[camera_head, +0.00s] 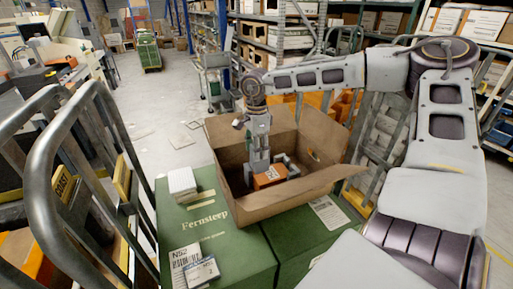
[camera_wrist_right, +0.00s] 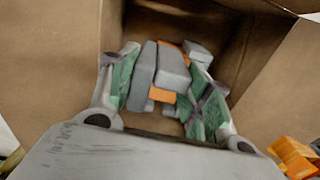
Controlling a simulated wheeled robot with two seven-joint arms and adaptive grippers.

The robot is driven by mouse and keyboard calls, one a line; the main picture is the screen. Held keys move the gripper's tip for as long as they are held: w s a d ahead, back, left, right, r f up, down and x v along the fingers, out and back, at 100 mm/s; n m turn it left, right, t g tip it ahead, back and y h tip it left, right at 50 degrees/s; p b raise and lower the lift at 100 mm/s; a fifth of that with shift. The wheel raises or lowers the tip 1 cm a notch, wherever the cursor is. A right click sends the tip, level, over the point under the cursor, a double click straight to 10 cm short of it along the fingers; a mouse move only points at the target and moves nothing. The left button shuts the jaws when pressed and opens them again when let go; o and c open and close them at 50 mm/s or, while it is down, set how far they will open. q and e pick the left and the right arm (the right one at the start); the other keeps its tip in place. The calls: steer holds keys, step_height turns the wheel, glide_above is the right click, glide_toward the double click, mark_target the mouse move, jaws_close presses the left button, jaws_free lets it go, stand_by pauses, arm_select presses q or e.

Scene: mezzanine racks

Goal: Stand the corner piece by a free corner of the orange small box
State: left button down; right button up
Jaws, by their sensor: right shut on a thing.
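An open cardboard carton (camera_head: 232,136) holds the orange small box (camera_head: 268,178), which has a pale label on top. My right gripper (camera_head: 259,163) points down into the carton, right at the orange box. In the right wrist view its green-padded fingers (camera_wrist_right: 163,92) are shut on a grey corner piece (camera_wrist_right: 172,70), over the orange box (camera_wrist_right: 158,96), which is mostly hidden. I cannot tell whether the held piece touches the box. Another grey piece (camera_wrist_right: 197,52) shows behind, by the orange box. Grey pieces also show right of the box in the head view (camera_head: 290,166). My left gripper is out of view.
The carton stands on green boxes (camera_head: 220,235) with its flaps open. A small white stack (camera_head: 182,183) and label cards (camera_head: 201,272) lie on the left green box. Metal rails (camera_head: 50,190) stand at left. Racks fill the back right.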

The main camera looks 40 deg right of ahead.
mark_target(257, 173)
steer(key=shift+f+b, duration=1.2)
steer(key=shift+f, duration=2.1)
steer(key=shift+f+b, duration=0.35)
steer(key=shift+b, duration=0.05)
steer(key=shift+f+b, duration=1.5)
steer(key=shift+b, duration=0.05)
steer(key=shift+f+b, duration=0.5)
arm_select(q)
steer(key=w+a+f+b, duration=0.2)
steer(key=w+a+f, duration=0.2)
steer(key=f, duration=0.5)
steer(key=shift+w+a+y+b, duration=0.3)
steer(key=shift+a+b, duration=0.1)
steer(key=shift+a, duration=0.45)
arm_select(e)
steer(key=shift+f, duration=1.4)
